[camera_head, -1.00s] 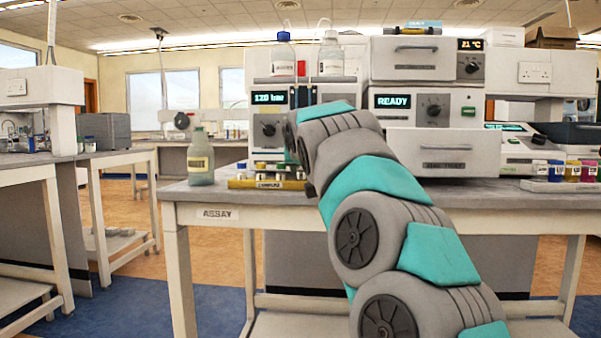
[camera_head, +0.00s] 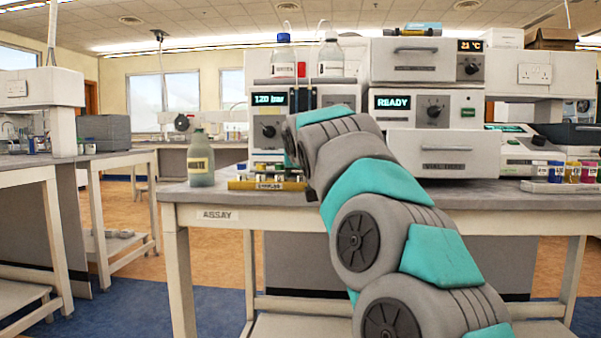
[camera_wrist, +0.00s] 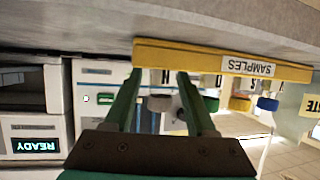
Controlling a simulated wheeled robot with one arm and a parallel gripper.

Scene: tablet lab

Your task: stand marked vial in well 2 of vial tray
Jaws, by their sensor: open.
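The yellow SAMPLES rack (camera_head: 240,184) stands on the ASSAY bench, partly hidden by my arm; in the wrist view its yellow edge (camera_wrist: 200,58) appears upside down. I cannot tell which is the marked vial. My gripper (camera_wrist: 160,78) is open, its green fingers either side of the first grey-capped vial. A drawer front (camera_head: 443,152) on the bench carries a label that seems to read VIAL TRAY; no wells show.
A grey-green bottle (camera_head: 200,160) stands left of the rack. Instruments reading 120 bar (camera_head: 268,99) and READY (camera_head: 393,102) stand behind my arm. Bottles (camera_head: 284,58) stand on top. Small coloured containers (camera_head: 572,172) sit at the bench's right.

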